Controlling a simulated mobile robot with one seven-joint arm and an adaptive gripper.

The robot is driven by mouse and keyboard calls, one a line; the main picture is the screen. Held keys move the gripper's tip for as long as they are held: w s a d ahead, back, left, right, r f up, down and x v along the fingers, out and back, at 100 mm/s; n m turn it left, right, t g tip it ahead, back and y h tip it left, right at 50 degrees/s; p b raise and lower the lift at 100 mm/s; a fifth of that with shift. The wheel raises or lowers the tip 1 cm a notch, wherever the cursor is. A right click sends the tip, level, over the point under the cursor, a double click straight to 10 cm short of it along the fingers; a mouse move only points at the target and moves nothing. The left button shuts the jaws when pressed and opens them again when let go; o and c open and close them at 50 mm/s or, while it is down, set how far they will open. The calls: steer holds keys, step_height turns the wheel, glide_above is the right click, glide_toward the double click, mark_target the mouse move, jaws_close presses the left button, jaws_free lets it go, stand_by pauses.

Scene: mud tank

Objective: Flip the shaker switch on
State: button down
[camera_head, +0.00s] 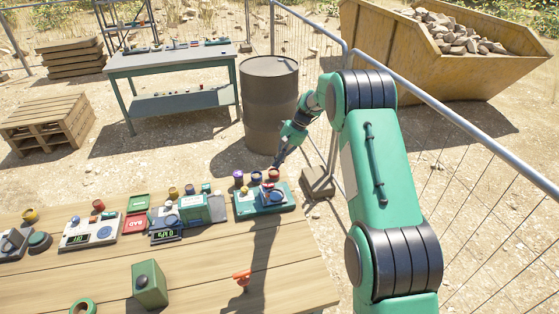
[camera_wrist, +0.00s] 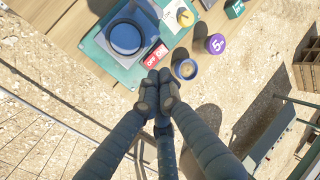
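The shaker (camera_head: 246,209) is a teal-based device with a blue round top at the right end of the wooden table. In the wrist view its teal base (camera_wrist: 98,45) carries a dark blue round dish (camera_wrist: 125,37). A small red switch (camera_wrist: 155,57) with OFF and ON lettering sits at the base's edge. My gripper (camera_head: 277,164) is above the table's far right edge. In the wrist view my gripper (camera_wrist: 156,80) has its dark fingers drawn together at the tips, with nothing seen between them. The tips appear just below the switch; contact cannot be told.
A purple 5 cm weight (camera_wrist: 216,43) and a tan-topped jar (camera_wrist: 186,69) stand close to the switch. Scales (camera_head: 165,235) and a green box (camera_head: 150,285) are further left. A metal fence (camera_head: 450,118) and a dark barrel (camera_head: 269,105) stand beyond the table.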

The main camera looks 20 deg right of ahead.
mark_target(265, 185)
steer(key=b+x, duration=0.1)
steer(key=x, duration=0.9)
steer(key=shift+a+f, duration=0.15)
steer(key=shift+f, duration=0.05)
steer(key=shift+f, duration=0.1)
